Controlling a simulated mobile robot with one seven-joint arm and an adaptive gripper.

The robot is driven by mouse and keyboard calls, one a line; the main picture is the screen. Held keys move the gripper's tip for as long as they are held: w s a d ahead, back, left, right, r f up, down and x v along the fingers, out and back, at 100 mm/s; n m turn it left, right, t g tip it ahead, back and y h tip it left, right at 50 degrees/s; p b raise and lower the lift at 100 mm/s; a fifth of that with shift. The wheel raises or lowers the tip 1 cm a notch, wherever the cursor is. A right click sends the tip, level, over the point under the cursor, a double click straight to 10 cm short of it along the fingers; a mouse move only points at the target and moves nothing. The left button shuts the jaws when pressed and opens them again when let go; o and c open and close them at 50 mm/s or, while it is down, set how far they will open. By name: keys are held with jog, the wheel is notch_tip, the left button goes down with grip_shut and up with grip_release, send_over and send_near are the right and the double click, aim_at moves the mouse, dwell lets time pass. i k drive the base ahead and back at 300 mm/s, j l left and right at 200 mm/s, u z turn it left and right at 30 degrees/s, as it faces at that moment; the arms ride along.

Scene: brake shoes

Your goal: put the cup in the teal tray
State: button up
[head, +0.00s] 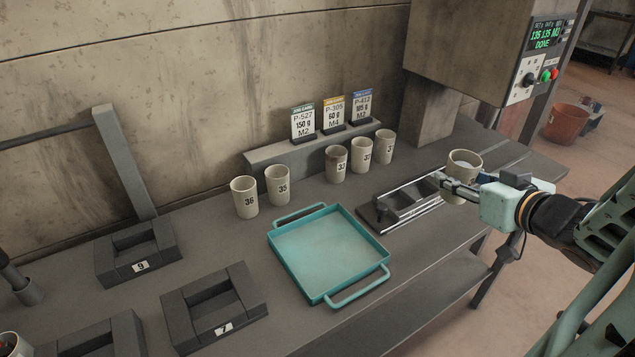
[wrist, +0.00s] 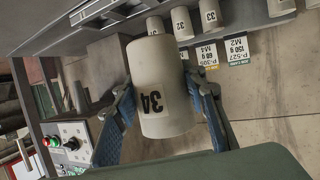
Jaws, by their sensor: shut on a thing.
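A cream cup marked 34 (wrist: 160,88) is held between the two blue-padded fingers of my gripper (wrist: 165,110) in the wrist view. In the head view the same cup (head: 463,172) is at the right, above the table's right part, with my gripper (head: 458,188) shut on it from the right. The teal tray (head: 328,298) lies on the table to the left of the cup, with a handle at each end. The tray is empty. The cup is apart from the tray.
Cups 36 (head: 244,198) and 35 (head: 277,186) stand behind the tray, with several more cups to their right. A dark fixture (head: 408,204) lies between tray and gripper. Sign cards (head: 334,113) stand on a ledge. Dark blocks (head: 138,252) lie at the left.

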aim_at(327, 251)
jog(key=k+j+z, duration=0.15)
jog(key=j, duration=0.25)
jog(key=k+j+z, duration=0.15)
jog(key=j, duration=0.2)
jog(key=k+j+z, duration=0.2)
jog(key=j, duration=0.15)
jog(key=i+j, duration=0.05)
